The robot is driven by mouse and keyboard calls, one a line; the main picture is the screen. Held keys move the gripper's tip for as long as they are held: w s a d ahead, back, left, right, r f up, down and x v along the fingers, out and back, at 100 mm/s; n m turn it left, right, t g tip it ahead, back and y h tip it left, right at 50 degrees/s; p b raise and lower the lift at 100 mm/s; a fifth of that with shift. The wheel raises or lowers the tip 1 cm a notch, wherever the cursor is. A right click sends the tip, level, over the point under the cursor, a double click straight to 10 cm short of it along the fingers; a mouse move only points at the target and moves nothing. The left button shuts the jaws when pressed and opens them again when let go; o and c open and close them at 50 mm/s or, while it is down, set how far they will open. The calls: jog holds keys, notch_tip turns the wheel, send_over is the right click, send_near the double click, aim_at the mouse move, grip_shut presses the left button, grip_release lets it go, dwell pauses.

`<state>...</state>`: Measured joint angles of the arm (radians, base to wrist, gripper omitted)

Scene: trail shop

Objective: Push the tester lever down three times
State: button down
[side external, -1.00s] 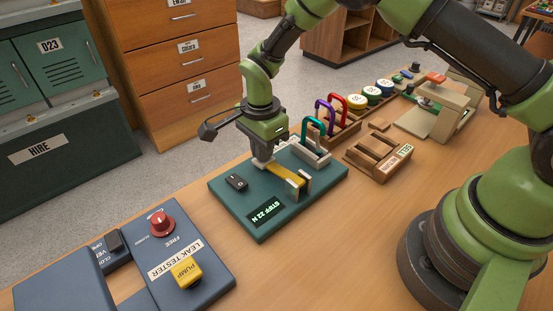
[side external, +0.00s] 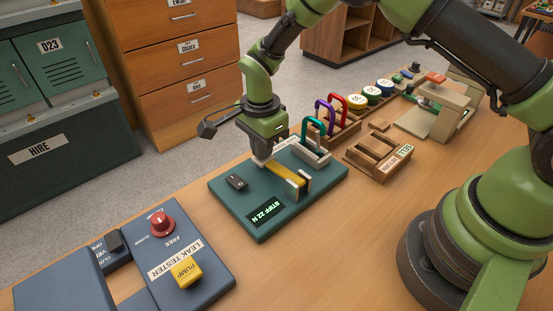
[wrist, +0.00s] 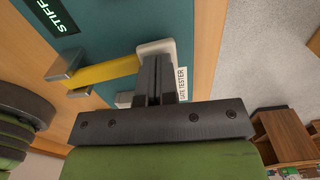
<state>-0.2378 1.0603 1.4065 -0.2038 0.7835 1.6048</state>
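The tester is a flat teal board (side external: 234,213) on the bench, with a lit display (side external: 264,209) that reads "STIFF 22 N". Its yellow lever (side external: 287,174) runs between pale posts; the lever also shows in the wrist view (wrist: 105,73). My gripper (side external: 263,161) is at the lever's far end. In the wrist view its fingers (wrist: 155,62) are together over the pale end piece (wrist: 157,47) of the lever. Whether the fingertips touch the end piece is hard to tell. Nothing is seen held between the fingers.
A small black switch (side external: 236,182) sits on the board. Coloured carabiners (side external: 315,129) stand in holders just behind it. A wooden tray (side external: 377,156) is to the right. Bare bench lies in front.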

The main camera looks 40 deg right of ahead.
jog(key=shift+r, duration=1.8)
jog(key=shift+r, duration=2.5)
jog(key=shift+f, duration=2.5)
jog(key=shift+f, duration=0.1)
